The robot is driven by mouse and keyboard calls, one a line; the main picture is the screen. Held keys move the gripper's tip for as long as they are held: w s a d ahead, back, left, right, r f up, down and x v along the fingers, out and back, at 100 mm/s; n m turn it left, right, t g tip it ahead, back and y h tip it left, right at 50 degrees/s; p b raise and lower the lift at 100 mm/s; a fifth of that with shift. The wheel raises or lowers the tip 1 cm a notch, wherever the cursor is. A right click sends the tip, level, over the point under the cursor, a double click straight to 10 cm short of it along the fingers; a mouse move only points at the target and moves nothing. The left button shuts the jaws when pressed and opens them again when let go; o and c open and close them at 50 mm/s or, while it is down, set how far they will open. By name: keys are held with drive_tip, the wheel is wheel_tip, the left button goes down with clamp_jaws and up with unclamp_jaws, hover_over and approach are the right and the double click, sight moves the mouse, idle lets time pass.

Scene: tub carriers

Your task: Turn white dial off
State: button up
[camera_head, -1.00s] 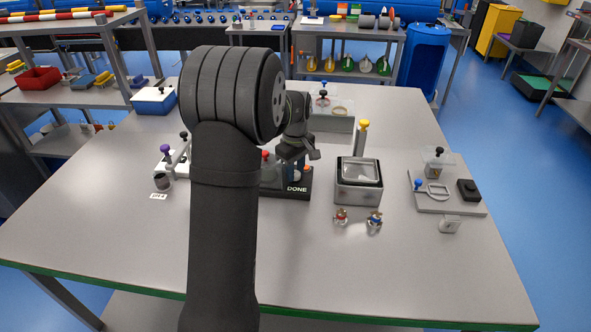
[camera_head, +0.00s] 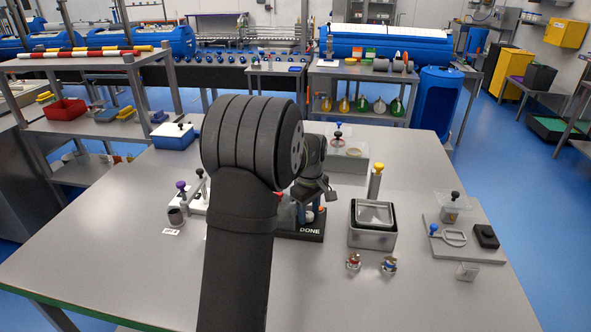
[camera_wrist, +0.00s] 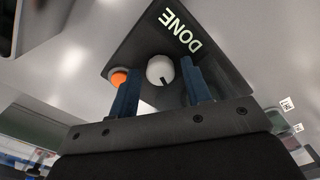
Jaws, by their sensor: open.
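The white dial (camera_wrist: 160,70) sits on a dark panel marked DONE (camera_wrist: 150,35), with a dark mark at its lower edge in the wrist view. My gripper (camera_wrist: 157,88) has its two blue fingers apart, one on each side of the dial; the right finger is very close to it, and I cannot tell whether they touch. An orange button (camera_wrist: 119,77) lies left of the dial, by the left finger. In the head view the DONE panel (camera_head: 310,236) shows on the table, partly hidden by my arm, with my gripper over it.
A metal box (camera_head: 372,238) stands right of the panel, with two small knobbed items (camera_head: 371,264) in front. A grey tray (camera_head: 465,238) is at the right. A white fixture with a purple knob (camera_head: 182,186) is to the left. The front of the table is clear.

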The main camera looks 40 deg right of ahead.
drive_tip(key=n, duration=0.3)
drive_tip(key=shift+n, duration=0.3)
wheel_tip(320, 180, up, 17)
drive_tip(key=w+a+m+g+h, duration=0.1)
drive_tip(key=w+a+m+h, duration=0.25)
drive_tip(key=m, duration=1.15)
drive_tip(key=shift+h, duration=0.45)
drive_tip(key=x, duration=0.4)
drive_tip(key=shift+w+d+f, duration=0.15)
drive_tip(key=shift+d, duration=0.2)
wheel_tip(320, 180, up, 7)
hover_over(309, 214)
drive_tip(key=w+a, duration=0.4)
drive_tip(key=shift+w+a+r, duration=0.15)
drive_tip(key=shift+a+r, duration=0.15)
drive_tip(key=shift+r, duration=0.1)
